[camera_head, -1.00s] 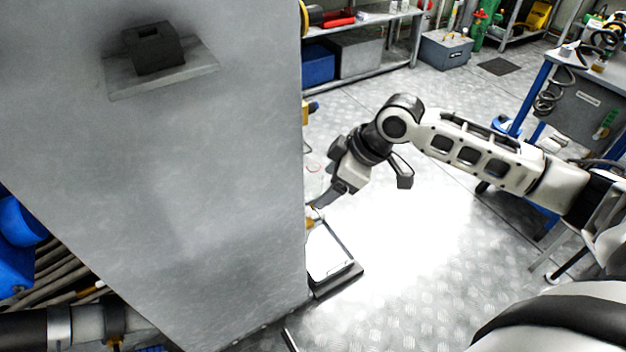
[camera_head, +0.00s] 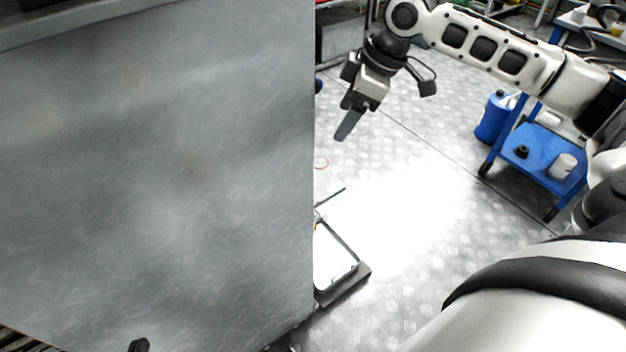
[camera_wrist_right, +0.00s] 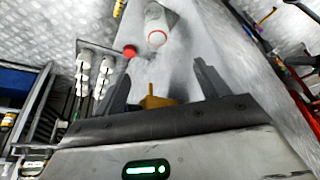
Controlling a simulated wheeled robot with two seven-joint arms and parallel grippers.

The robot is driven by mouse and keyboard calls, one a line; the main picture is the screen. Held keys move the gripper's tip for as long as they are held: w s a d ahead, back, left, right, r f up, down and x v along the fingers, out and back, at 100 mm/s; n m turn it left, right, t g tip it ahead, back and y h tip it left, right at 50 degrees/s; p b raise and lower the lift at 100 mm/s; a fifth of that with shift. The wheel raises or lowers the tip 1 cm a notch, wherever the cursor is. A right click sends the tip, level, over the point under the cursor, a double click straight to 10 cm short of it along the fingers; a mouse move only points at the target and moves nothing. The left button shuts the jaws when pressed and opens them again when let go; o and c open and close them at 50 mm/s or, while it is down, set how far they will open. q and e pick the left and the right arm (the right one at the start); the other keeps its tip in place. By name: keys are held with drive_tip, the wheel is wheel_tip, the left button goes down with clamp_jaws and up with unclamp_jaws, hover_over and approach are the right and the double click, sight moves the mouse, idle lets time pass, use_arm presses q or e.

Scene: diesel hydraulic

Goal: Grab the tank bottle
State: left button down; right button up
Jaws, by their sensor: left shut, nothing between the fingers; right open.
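A white bottle-like cylinder with a red ring (camera_wrist_right: 157,27) shows at the top of the right wrist view; I cannot tell if it is the tank bottle. A small red cap-like thing (camera_wrist_right: 130,51) is just left of it. My right gripper (camera_head: 346,128) is right of the large grey panel in the head view, above the floor. In the right wrist view it (camera_wrist_right: 163,82) is open, its fingers apart below the white cylinder, with a yellow-brown part (camera_wrist_right: 155,101) visible between them. A dark tip, apparently my left gripper (camera_head: 138,346), barely shows at the bottom edge.
The large grey panel (camera_head: 160,170) fills the left of the head view and hides what is behind it. A dark-framed tray (camera_head: 337,256) is beside its lower edge. A blue cart (camera_head: 535,155) and blue jug (camera_head: 493,118) stand right. The metal floor between is clear.

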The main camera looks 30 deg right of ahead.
sight(321, 156)
drive_tip(key=b+x, duration=0.2)
drive_tip(key=x, duration=0.7)
drive_tip(key=shift+f, duration=0.35)
drive_tip(key=shift+w+a+f, duration=0.2)
drive_tip(key=shift+w+f, duration=0.05)
drive_tip(key=shift+f, duration=0.2)
drive_tip(key=shift+f+b, duration=0.3)
drive_tip(key=shift+f, duration=0.25)
drive_tip(key=b+x, duration=0.1)
drive_tip(key=x, duration=0.3)
drive_tip(key=shift+w+f, duration=0.1)
use_arm(q)
wheel_tip(321, 156, down, 8)
drive_tip(key=d+g, duration=0.1)
drive_tip(key=shift+w+d+r+g+h, duration=0.25)
drive_tip(key=shift+d+g+h, duration=0.05)
drive_tip(key=shift+d, duration=0.1)
drive_tip(key=shift+a+r, duration=0.1)
use_arm(e)
drive_tip(key=c, duration=1.1)
